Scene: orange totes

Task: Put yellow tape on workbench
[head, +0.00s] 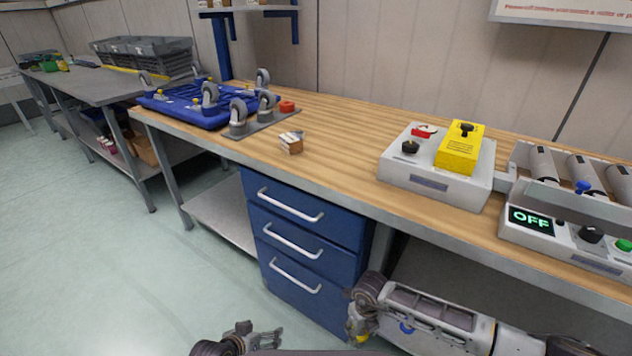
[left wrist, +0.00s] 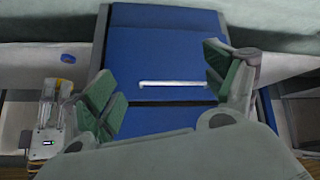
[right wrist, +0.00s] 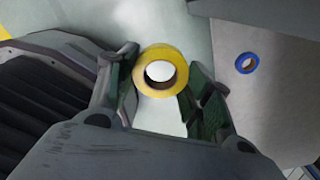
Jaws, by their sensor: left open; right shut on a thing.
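The yellow tape (right wrist: 178,53) is a ring held between the fingers of my right gripper (right wrist: 158,85), which is shut on it. In the head view my right gripper (head: 358,318) is low in front of the bench, below the top's front edge, and only a sliver of the tape (head: 361,338) shows. The workbench (head: 340,150) has a wooden top with a grey front edge. My left gripper (head: 254,338) is at the bottom of the head view. In the left wrist view its fingers (left wrist: 160,80) are open and empty, facing the blue drawers.
Blue drawers (head: 290,240) stand under the bench. Bare wood lies between. A blue tape (right wrist: 247,63) lies on a grey surface.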

